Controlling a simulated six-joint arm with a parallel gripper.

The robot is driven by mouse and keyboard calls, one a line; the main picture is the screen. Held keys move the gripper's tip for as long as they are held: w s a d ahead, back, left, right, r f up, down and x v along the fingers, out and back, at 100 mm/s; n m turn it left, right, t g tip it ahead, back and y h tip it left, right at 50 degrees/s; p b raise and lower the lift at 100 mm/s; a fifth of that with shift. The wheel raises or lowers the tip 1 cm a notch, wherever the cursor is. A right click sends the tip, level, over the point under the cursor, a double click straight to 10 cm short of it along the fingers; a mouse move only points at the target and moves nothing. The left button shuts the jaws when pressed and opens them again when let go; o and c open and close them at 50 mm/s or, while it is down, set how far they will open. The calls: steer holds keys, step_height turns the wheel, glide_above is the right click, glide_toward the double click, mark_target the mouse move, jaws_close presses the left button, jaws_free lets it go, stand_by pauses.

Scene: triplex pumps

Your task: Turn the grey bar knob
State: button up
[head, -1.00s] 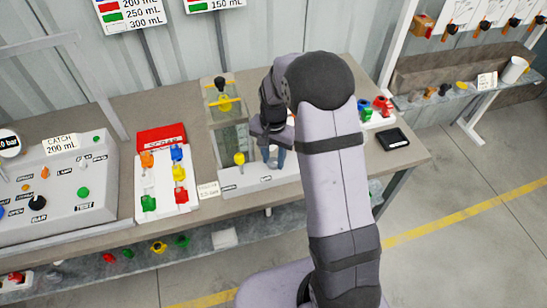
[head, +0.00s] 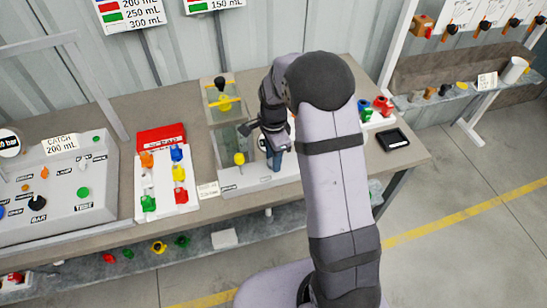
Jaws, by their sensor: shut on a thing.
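My gripper (head: 275,162) points down at the white base (head: 243,183) of the pump unit in the middle of the bench. It is shut on what appears to be the grey bar knob, at the right part of this base. The knob is mostly hidden by the fingers and wrist, so its angle cannot be told. A yellow knob (head: 239,159) stands left of my gripper on the same unit. A clear tank (head: 222,112) with a black knob (head: 220,83) and yellow parts stands behind.
A white tray (head: 160,208) of coloured parts with a red bin (head: 161,138) lies to the left. A grey control panel (head: 62,198) is further left. A black dish (head: 393,139) and red and blue parts (head: 378,106) lie to the right of my arm.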

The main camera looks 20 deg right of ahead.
steer(key=shift+w+r, duration=0.1)
stand_by(0.3)
steer(key=o, duration=0.8)
steer(key=shift+r+b, duration=1.15)
steer(key=shift+r, duration=2.5)
